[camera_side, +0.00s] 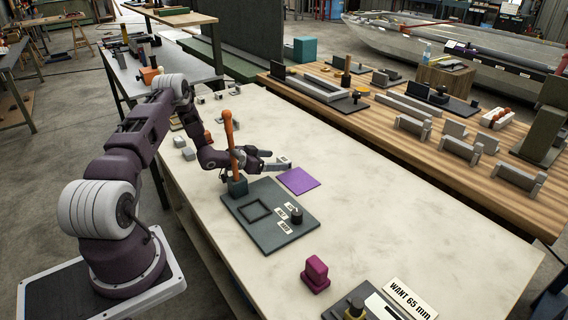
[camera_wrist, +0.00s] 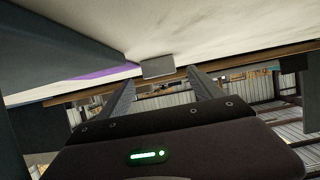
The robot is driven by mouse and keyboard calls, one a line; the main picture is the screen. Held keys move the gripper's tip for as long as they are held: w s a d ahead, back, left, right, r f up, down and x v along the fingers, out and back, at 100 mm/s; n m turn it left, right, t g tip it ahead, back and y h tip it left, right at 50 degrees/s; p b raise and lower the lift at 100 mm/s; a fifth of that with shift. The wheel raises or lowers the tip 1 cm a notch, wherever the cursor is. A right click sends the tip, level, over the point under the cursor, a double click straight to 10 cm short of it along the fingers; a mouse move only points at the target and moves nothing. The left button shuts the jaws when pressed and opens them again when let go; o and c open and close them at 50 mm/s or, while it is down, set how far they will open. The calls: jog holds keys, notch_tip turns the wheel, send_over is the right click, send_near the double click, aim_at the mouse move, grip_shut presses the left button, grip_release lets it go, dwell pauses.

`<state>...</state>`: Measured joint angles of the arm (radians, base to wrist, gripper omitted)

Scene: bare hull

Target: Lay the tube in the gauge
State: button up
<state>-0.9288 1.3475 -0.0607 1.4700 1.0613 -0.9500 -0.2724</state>
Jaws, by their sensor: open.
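My gripper (camera_side: 274,160) reaches out sideways over the pale bench, beyond the orange-handled upright. Its two fingers also show spread apart in the wrist view (camera_wrist: 161,77), with nothing seen clamped between them. A small light-grey piece (camera_wrist: 157,67) shows just beyond the fingertips there; I cannot tell whether it touches them. No tube can be told for certain in either view. A dark board (camera_side: 250,226) with a square outline, a black knob and small white labels lies in front of the gripper. A second board (camera_side: 375,303), cut off at the bottom edge, may be the gauge.
A purple square (camera_side: 298,181) lies flat nearby. A magenta block (camera_side: 315,273) and a "WANT 65 mm" sign (camera_side: 410,298) are nearer the camera. The bench's right side is clear.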

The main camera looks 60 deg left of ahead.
jog(key=x, duration=0.3)
jog(key=c, duration=1.6)
notch_tip(320, 180, up, 28)
jog(key=s+d+m+h, duration=0.1)
jog(key=s+d, duration=0.3)
jog(key=d, duration=0.6)
jog(key=s+d+m+h, duration=0.1)
jog(key=s+d, duration=0.3)
jog(key=d, duration=0.5)
jog(key=s+d+f+m+h, duration=0.1)
jog(key=s+d, duration=0.3)
jog(key=d, duration=0.6)
jog(key=shift+d+g+h, duration=0.3)
jog(key=shift+h, duration=0.2)
jog(key=shift+w, duration=0.1)
